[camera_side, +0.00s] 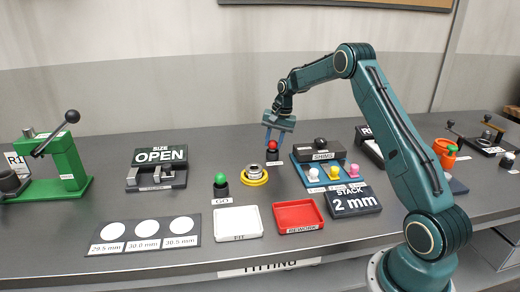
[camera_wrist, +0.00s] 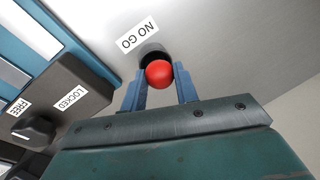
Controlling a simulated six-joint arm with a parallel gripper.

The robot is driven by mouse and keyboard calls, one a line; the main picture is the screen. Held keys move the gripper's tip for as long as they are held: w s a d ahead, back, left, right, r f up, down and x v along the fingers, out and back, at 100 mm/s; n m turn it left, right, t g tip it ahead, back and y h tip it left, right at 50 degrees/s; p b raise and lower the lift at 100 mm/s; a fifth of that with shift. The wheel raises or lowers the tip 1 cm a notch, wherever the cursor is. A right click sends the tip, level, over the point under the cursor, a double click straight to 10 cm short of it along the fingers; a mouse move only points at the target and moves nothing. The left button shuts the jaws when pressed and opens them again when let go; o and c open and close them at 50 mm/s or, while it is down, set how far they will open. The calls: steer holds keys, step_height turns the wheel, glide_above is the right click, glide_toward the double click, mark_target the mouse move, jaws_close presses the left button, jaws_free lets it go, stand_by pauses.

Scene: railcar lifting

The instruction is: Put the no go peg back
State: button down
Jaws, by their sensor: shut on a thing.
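The no go peg has a red ball top (camera_wrist: 159,73) and shows between my blue fingers in the wrist view. In the side view its red top (camera_side: 272,144) sits just above a dark round holder (camera_side: 272,155) on the bench. My gripper (camera_side: 274,143) is over that holder, pointing down, shut on the red top. The wrist view shows the label NO GO (camera_wrist: 137,35) beside the dark holder. The peg's lower part is hidden, so I cannot tell how deep it sits.
The green-topped GO peg (camera_side: 220,180) stands in its holder to the left. A yellow-ringed metal part (camera_side: 255,175) sits in front. The blue shims tray (camera_side: 307,180) and its dark block with a knob (camera_side: 320,150) stand close on the right. White FIT (camera_side: 238,222) and red REWORK (camera_side: 298,216) trays lie nearer.

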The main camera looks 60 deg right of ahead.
steer(key=shift+f, duration=0.15)
steer(key=c, duration=1.1)
jaws_free()
steer(key=v, duration=1.2)
